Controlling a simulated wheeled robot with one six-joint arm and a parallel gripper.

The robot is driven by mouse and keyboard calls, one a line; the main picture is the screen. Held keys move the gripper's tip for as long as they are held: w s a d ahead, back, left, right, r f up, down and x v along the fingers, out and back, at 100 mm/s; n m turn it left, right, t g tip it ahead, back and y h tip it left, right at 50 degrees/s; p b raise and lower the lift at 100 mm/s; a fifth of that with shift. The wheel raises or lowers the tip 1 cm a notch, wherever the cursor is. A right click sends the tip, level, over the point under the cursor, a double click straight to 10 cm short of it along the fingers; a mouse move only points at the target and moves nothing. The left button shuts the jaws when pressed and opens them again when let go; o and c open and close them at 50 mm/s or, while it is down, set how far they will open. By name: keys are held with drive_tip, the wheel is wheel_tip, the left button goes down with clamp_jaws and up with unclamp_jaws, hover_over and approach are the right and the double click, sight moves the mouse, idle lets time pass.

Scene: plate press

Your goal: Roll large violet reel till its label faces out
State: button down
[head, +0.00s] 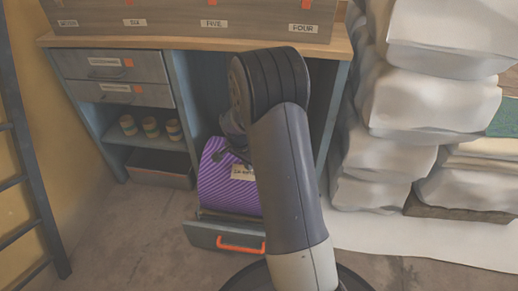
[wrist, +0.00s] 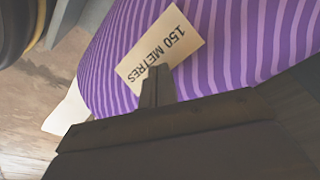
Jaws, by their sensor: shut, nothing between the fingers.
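The large violet reel (head: 217,187) with paler stripes rests in a low pulled-out tray at the front of the blue cabinet. A cream label sits on its upper front in the head view, partly hidden by my arm. In the wrist view the reel (wrist: 240,65) fills the upper part, and its label (wrist: 160,46) reads "150 METRES", turned nearly upside down. My gripper (wrist: 157,72) is shut and empty. Its fingertips lie over the label's lower edge; I cannot tell whether they touch it. The head view hides the fingertips.
The tray (head: 203,233) has an orange handle (head: 240,244). The cabinet (head: 185,75) has two drawers and a shelf with small striped pots (head: 150,127). White wrapped stacks (head: 390,150) stand close at right, a ladder (head: 30,150) at left. Floor is clear at front left.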

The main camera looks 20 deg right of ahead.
sight(247, 189)
drive_tip(key=shift+s+a, duration=0.15)
drive_tip(key=shift+s, duration=0.05)
idle(0.4)
drive_tip(key=shift+s+a+f+b, duration=0.5)
drive_tip(key=shift+s+f+b, duration=0.1)
drive_tip(key=shift+s+b, duration=0.1)
drive_tip(key=shift+s+a+f+b, duration=0.4)
drive_tip(key=shift+s+f+b, duration=0.15)
drive_tip(key=shift+s+f, duration=0.15)
idle(0.3)
drive_tip(key=shift+f, duration=0.1)
drive_tip(key=shift+s+a+f, duration=0.4)
drive_tip(key=shift+s+f, duration=0.1)
drive_tip(key=shift+f, duration=0.15)
